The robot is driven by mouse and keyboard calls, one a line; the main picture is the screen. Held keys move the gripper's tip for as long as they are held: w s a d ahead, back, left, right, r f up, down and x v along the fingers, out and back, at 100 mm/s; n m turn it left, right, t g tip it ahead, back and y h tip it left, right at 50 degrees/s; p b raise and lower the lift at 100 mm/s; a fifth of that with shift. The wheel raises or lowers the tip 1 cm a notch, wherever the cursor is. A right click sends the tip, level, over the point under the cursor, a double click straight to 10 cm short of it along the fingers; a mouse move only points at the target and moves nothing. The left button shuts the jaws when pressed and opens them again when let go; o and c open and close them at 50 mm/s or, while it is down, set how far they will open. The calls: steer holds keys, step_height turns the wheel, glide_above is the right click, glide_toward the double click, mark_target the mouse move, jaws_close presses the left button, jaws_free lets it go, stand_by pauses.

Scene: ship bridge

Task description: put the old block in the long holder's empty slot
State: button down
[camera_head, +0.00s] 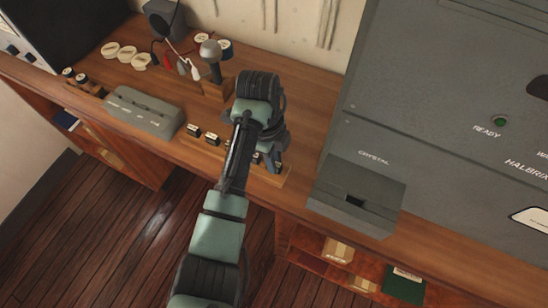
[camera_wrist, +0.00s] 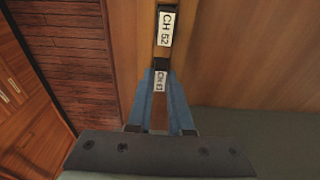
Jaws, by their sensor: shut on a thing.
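The long holder (camera_head: 284,179) is a narrow wooden strip along the desk's front edge, with small dark blocks with white labels in a row. My gripper (camera_head: 268,164) is over its right part, and my arm hides some of the row. In the wrist view my blue fingers (camera_wrist: 160,82) are shut on a dark block (camera_wrist: 160,83) with a white "CH" label, its number hard to read.
A grey "CRYSTAL" housing (camera_head: 345,181) with a dark square opening stands right of the holder, before a large grey cabinet (camera_head: 430,110). A grey box (camera_head: 143,112), a microphone (camera_head: 211,60) and round white-topped items (camera_head: 126,54) are to the left.

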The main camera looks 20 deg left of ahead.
steer(key=c, duration=0.8)
jaws_free()
steer(key=shift+o, duration=0.2)
steer(key=shift+r, duration=0.1)
step_height(320, 180, up, 13)
steer(key=a+p, duration=0.1)
steer(key=p, duration=0.3)
steer(key=shift+a, duration=0.3)
steer(key=shift+f, duration=0.2)
